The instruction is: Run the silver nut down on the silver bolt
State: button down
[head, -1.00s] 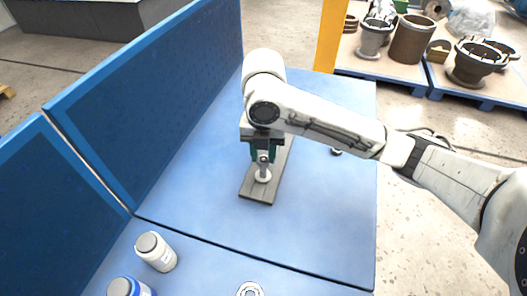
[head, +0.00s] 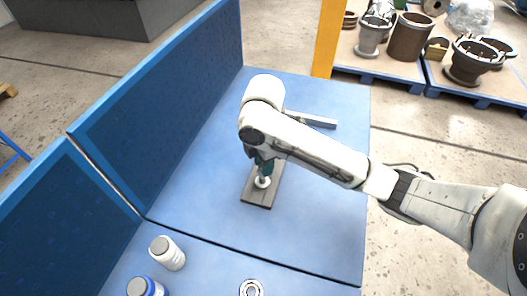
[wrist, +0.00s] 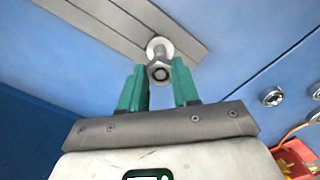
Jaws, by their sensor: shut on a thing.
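The silver bolt (head: 262,182) stands upright on a grey plate (head: 258,198) in the head view, with a pale round washer or flange at its foot. In the wrist view, the silver nut (wrist: 159,72) is at the near end of the bolt, and the pale round foot (wrist: 161,47) shows behind it. My gripper (wrist: 160,80) has its green fingers on either side of the nut and is shut on it. In the head view, my gripper (head: 264,167) is over the bolt, and my wrist partly hides it.
Blue panels (head: 165,110) stand close on the left. A grey bar (head: 315,120) shows behind my arm. White bottles (head: 167,253) and a silver ring (head: 251,289) are at the front. The blue table right of the plate is clear.

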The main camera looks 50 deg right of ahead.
jog(key=c, duration=1.2)
grip_release()
jog(key=shift+a+m, duration=0.1)
jog(key=shift+m, duration=0.5)
jog(key=shift+c, duration=0.2)
jog(key=o, duration=0.5)
notch_tip(320, 180, up, 11)
jog(key=shift+p, duration=0.45)
jog(key=shift+f, duration=0.15)
